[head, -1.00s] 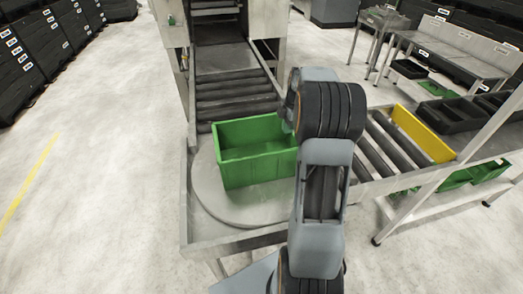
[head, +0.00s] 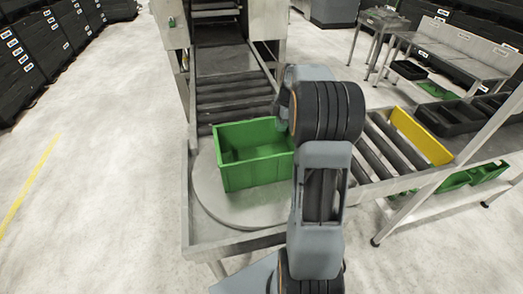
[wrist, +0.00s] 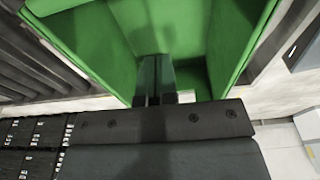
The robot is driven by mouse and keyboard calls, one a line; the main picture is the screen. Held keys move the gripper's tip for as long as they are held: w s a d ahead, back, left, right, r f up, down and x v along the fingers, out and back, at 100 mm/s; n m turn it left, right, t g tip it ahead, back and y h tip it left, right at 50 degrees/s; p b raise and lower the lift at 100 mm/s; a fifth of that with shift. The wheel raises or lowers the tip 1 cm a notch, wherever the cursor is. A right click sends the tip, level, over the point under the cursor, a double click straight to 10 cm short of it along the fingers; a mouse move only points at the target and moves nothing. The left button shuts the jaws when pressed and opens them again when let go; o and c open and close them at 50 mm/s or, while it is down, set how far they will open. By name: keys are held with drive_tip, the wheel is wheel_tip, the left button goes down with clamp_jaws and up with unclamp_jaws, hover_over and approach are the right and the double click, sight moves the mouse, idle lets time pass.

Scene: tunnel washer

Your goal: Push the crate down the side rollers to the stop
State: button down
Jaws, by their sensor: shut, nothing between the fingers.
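The green crate (head: 252,172) is open-topped and empty. It sits upright on the round turntable plate (head: 207,188) in the head view. The crate (wrist: 120,60) also fills the upper wrist view. My gripper (wrist: 154,98) is shut and empty, its fingers against the view of the crate's inside. I cannot tell whether they touch it. In the head view my arm hides the fingers and the crate's right edge. The side rollers (head: 372,157) run off to the right of the turntable, with a yellow plate (head: 420,137) across them.
A roller lane (head: 232,92) leads back from the turntable to the machine. A metal rim (head: 186,205) edges the turntable table. Black crates (head: 450,115) lie beyond the yellow plate, and a frame post (head: 430,185) stands at right. Floor at left is clear.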

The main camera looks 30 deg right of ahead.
wheel_tip(320, 180, up, 6)
drive_tip(key=p, duration=0.3)
idle(0.6)
drive_tip(key=s+a+m+t+h+b, duration=0.1)
drive_tip(key=s+a+m+t+b, duration=0.3)
drive_tip(key=s+a+m, duration=1.1)
drive_tip(key=s+a, duration=0.3)
drive_tip(key=a, duration=0.2)
drive_tip(key=shift+s+a+f+h, duration=0.2)
drive_tip(key=shift+f+h, duration=0.05)
drive_tip(key=shift+h, duration=0.15)
